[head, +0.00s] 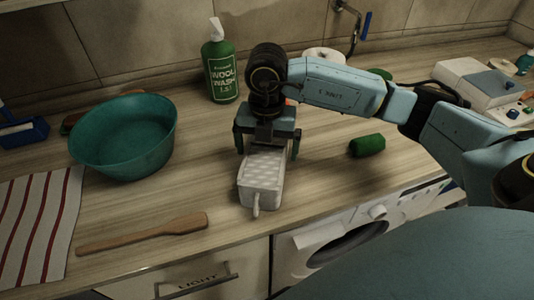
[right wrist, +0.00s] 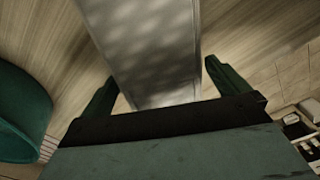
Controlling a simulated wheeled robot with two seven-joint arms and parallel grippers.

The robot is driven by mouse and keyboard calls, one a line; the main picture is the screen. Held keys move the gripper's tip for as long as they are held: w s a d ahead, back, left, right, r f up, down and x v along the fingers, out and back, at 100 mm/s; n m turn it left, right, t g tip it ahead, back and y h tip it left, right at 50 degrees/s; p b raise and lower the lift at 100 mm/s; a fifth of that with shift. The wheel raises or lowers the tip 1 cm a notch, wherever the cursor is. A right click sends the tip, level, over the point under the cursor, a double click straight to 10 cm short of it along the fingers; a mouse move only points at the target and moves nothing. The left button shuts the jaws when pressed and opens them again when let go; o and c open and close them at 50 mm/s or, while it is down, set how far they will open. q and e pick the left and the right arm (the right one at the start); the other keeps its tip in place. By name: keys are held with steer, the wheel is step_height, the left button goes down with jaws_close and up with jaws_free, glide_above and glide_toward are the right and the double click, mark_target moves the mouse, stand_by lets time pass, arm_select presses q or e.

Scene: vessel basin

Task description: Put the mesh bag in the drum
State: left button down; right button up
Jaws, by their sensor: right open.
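The mesh bag (head: 261,178) is a pale, box-shaped bundle with a dotted surface and a small tab at its near end. It lies on the wooden counter near the front edge, above the washing machine. My right gripper (head: 267,146) is open at the bag's far end, pointing down. In the right wrist view the mesh bag (right wrist: 152,50) lies between the two spread green fingers of the gripper (right wrist: 162,75); contact cannot be told. The drum (head: 345,248) shows as a dark round opening in the white washing machine below the counter, partly hidden by my body. My left gripper is out of view.
A teal basin (head: 125,137) stands left, also in the right wrist view (right wrist: 22,110). A wooden paddle (head: 145,233) and striped towel (head: 40,225) lie at front left. A green bottle (head: 220,65) stands behind; a green roll (head: 367,146) lies right.

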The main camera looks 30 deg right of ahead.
step_height(320, 180, up, 9)
steer(key=shift+r, duration=0.1)
stand_by(0.7)
